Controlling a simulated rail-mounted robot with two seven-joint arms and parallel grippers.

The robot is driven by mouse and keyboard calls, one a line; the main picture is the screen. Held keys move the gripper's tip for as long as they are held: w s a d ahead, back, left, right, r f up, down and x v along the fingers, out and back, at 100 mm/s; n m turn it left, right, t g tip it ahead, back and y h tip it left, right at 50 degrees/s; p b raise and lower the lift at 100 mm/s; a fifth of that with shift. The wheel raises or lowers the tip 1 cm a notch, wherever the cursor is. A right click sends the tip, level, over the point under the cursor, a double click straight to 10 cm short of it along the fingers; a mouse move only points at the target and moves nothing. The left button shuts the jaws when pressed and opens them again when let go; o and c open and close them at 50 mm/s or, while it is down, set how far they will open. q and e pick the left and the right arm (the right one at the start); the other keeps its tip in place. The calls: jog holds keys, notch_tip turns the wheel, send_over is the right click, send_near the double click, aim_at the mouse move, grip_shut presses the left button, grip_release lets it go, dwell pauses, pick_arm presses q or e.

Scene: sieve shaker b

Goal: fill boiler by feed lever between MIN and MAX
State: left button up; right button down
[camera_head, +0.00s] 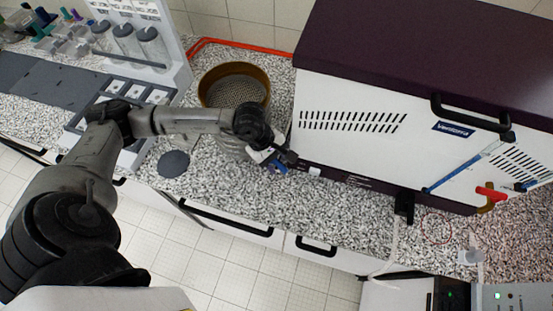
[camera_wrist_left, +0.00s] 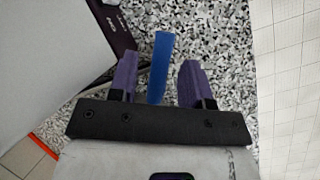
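The boiler is most likely the large white cabinet (camera_head: 370,95) with a dark purple top. A slanted blue strip (camera_head: 465,165) and a red handle (camera_head: 490,194) are on its front at the right; no MIN or MAX marks are readable. My left gripper (camera_head: 279,161) is at the cabinet's lower left corner, by a small blue part (camera_head: 281,169). In the left wrist view, a blue bar (camera_wrist_left: 160,65), perhaps the feed lever, stands between the open purple fingers (camera_wrist_left: 158,72), with a gap on both sides. My right gripper is not in view.
A brown-rimmed sieve (camera_head: 235,85) stands on the speckled counter (camera_head: 235,205) left of the cabinet. A dark disc (camera_head: 173,163) lies nearer the front edge. A white rack with jars (camera_head: 150,45) is at the back left. The counter front is largely clear.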

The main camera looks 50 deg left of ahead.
pick_arm(q)
jog(key=b+v, duration=0.1)
jog(key=v, duration=1.2)
jog(key=shift+a+r, duration=0.15)
jog(key=shift+r, duration=0.2)
jog(key=shift+c, duration=0.2)
